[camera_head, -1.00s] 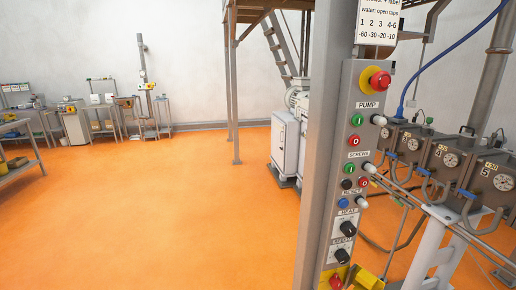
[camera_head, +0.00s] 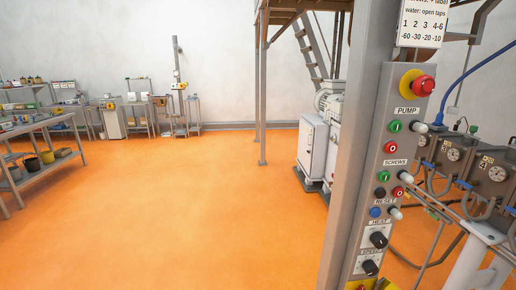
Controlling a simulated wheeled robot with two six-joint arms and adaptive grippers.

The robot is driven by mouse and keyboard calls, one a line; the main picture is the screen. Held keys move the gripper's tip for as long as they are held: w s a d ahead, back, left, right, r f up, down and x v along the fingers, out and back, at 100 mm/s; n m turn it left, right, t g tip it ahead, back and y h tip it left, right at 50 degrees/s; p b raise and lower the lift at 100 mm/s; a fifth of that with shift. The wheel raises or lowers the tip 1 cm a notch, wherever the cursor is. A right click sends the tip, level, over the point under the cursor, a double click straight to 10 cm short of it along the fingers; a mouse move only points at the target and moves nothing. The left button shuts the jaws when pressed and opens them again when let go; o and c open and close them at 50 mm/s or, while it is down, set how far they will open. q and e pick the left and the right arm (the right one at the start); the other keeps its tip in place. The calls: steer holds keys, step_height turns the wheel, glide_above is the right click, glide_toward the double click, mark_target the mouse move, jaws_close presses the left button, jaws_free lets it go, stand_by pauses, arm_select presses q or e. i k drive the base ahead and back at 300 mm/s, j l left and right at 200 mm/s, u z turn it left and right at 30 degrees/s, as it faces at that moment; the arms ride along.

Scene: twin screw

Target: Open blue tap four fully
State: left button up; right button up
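Neither of my grippers is in view. Grey barrel blocks with round dials stand at the right behind the control post; the block labelled 4 (camera_head: 492,178) is at the right edge, with block 3 (camera_head: 452,157) to its left. Looped hoses hang in front of the blocks. Blue parts show small near the blocks at the left; I cannot tell which is blue tap four or how far any tap is open. A sign (camera_head: 424,22) above the post reads "water: open taps" with numbers below.
The control post (camera_head: 385,180) with a red emergency button (camera_head: 423,86), push buttons and knobs stands close at right, partly blocking the machine. A white cabinet (camera_head: 312,145) and steel stairs stand behind. Orange floor (camera_head: 200,210) is clear at centre and left; shelving and benches (camera_head: 45,150) stand at left.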

mark_target(467, 185)
steer(key=z, duration=1)
